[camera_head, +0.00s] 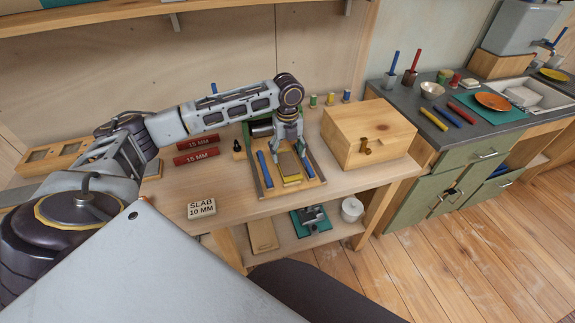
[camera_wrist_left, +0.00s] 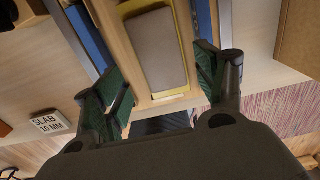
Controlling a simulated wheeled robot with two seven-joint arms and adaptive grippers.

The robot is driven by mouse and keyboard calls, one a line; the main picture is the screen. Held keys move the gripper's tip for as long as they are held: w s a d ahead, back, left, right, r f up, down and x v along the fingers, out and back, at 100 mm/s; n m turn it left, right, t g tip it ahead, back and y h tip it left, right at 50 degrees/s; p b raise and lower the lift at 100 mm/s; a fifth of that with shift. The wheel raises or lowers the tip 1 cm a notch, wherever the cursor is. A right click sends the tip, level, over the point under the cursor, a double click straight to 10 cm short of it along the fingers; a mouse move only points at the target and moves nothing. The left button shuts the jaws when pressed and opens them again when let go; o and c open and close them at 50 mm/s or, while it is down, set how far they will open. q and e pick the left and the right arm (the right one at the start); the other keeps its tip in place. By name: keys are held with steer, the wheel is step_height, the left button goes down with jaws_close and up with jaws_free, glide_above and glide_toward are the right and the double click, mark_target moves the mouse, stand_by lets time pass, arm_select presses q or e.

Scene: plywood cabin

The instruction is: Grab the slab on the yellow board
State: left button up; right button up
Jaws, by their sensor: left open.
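The slab (camera_head: 289,164) is a flat grey-brown rectangle. It lies on the yellow board (camera_head: 293,181), which sits between two blue rails on a wooden base on the workbench. In the left wrist view the slab (camera_wrist_left: 160,48) lies inside the yellow border of the board (camera_wrist_left: 168,94). My left gripper (camera_head: 288,154) is above the slab, pointing down. In the left wrist view its green-padded fingers (camera_wrist_left: 160,84) are spread on either side of the board, with nothing between them held. My right gripper is not in view.
A wooden box (camera_head: 369,134) stands close to the right of the fixture. A white block marked SLAB 10 MM (camera_head: 201,208) and red blocks marked 15 MM (camera_head: 196,157) lie to the left. The bench front between them is clear.

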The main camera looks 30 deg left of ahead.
mark_target(287, 162)
arm_select(q)
steer(key=shift+f, duration=0.4)
steer(key=f, duration=0.3)
steer(key=shift+w+a+f, duration=0.15)
steer(key=shift+w+f, duration=0.05)
steer(key=shift+f, duration=0.4)
steer(key=c, duration=0.9)
steer(key=shift+c, duration=0.5)
steer(key=shift+r, duration=0.55)
step_height(287, 162, up, 8)
steer(key=shift+f, duration=0.15)
steer(key=shift+r, duration=0.65)
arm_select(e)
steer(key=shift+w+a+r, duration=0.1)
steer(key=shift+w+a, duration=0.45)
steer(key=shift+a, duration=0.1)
